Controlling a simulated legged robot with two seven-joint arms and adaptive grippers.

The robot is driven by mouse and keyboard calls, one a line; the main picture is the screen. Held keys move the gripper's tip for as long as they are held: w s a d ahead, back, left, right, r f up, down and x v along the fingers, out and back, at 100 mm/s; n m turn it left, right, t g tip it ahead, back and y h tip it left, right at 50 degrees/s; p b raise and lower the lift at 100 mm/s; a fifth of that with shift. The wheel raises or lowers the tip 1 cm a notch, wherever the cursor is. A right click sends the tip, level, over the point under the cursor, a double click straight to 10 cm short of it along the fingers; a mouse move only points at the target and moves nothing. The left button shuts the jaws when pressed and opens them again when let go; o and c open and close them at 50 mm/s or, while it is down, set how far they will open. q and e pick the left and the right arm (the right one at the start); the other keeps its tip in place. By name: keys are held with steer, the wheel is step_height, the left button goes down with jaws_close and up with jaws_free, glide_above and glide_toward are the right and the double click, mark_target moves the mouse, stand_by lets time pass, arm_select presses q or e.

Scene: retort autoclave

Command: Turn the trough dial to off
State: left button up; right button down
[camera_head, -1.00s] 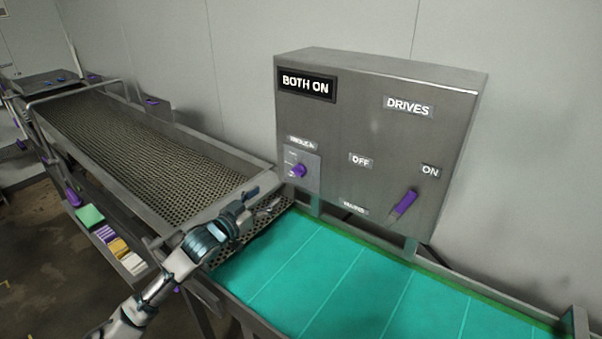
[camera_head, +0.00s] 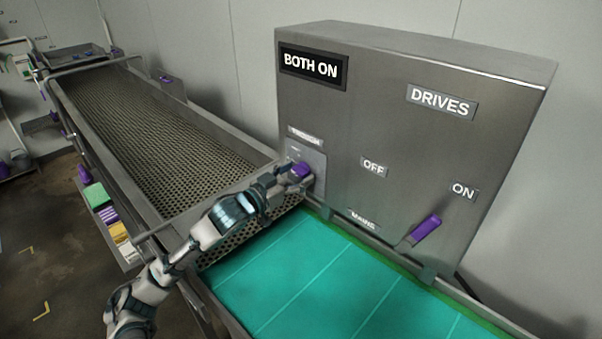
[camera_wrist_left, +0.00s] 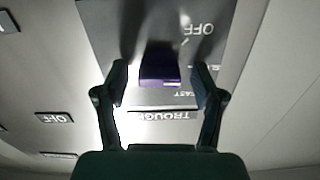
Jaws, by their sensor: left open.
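The trough dial is a small purple knob (camera_head: 301,170) on a light plate at the left of the grey drives box (camera_head: 400,130), under the TROUGH label. My left gripper (camera_head: 287,180) is at the dial. In the left wrist view the fingers (camera_wrist_left: 160,88) are open, one on each side of the purple dial (camera_wrist_left: 160,65), with gaps visible between fingers and dial. That view shows the plate upside down, with OFF and a word ending in "AST" on it. The display on the box (camera_head: 313,66) reads BOTH ON. My right gripper is not in view.
A purple mains lever (camera_head: 425,230) sits to the right on the same box, tilted towards ON. A teal belt (camera_head: 300,265) runs below the box. A perforated trough (camera_head: 160,140) stretches back left. Coloured blocks (camera_head: 97,196) lie on a side shelf.

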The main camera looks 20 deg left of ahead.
arm_select(q)
steer(key=shift+s+a, duration=0.1)
steer(key=shift+a, duration=0.35)
steer(key=c, duration=0.8)
steer(key=shift+d, duration=0.2)
steer(key=c, duration=0.3)
steer(key=shift+s+d+r, duration=0.1)
steer(key=shift+s+d, duration=0.05)
steer(key=shift+d, duration=0.05)
steer(key=shift+c, duration=0.2)
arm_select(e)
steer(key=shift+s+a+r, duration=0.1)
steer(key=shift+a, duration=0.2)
arm_select(q)
steer(key=shift+a, duration=0.1)
